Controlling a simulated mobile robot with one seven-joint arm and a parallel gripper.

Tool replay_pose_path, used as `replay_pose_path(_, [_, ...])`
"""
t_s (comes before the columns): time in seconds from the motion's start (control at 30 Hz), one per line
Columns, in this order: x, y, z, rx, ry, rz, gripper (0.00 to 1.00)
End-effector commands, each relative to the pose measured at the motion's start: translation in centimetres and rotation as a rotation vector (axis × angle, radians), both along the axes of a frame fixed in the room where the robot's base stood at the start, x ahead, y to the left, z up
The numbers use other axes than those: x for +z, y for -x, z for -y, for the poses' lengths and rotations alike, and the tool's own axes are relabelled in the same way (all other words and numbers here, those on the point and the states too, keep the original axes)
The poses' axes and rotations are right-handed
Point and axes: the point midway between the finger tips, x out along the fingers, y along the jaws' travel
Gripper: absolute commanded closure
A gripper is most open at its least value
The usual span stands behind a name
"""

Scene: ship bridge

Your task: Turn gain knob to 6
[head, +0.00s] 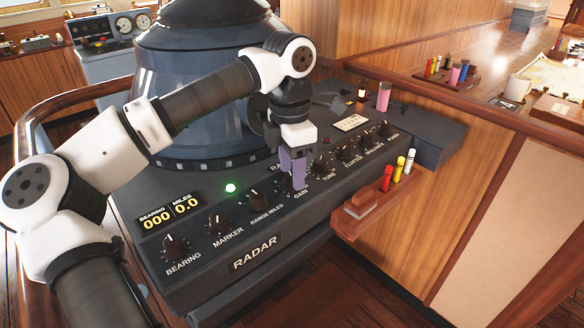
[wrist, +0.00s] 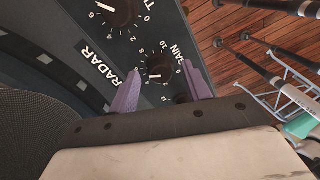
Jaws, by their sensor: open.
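The gain knob (wrist: 157,70) is a small round black knob with a white pointer line, beside the GAIN label on the dark radar panel (head: 200,262). In the wrist view it lies between and just ahead of my two purple fingertips. My gripper (head: 293,168) is open, pointing down over the GAIN spot in the head view. Its fingers hide most of the knob there. A gap shows between the right finger and the knob in the wrist view; whether either finger touches it I cannot tell. The exact pointer reading is too small to tell.
The range knob (head: 256,199) sits to the left and the tune knob (head: 325,168) to the right, both close. The marker knob (head: 217,224) and bearing knob (head: 175,246) are farther left. A wooden marker holder (head: 350,222) stands off the panel's right front edge.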

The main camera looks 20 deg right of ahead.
Motion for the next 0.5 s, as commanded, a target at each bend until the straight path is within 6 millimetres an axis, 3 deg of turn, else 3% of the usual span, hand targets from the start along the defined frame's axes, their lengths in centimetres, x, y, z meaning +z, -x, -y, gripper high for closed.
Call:
replay_pose_path(0.17, [2.9,-0.2,0.1,0.001,0.002,0.004,0.52])
replay_pose_path(0.5, [10.5,-0.5,0.1,0.0,0.001,0.003,0.52])
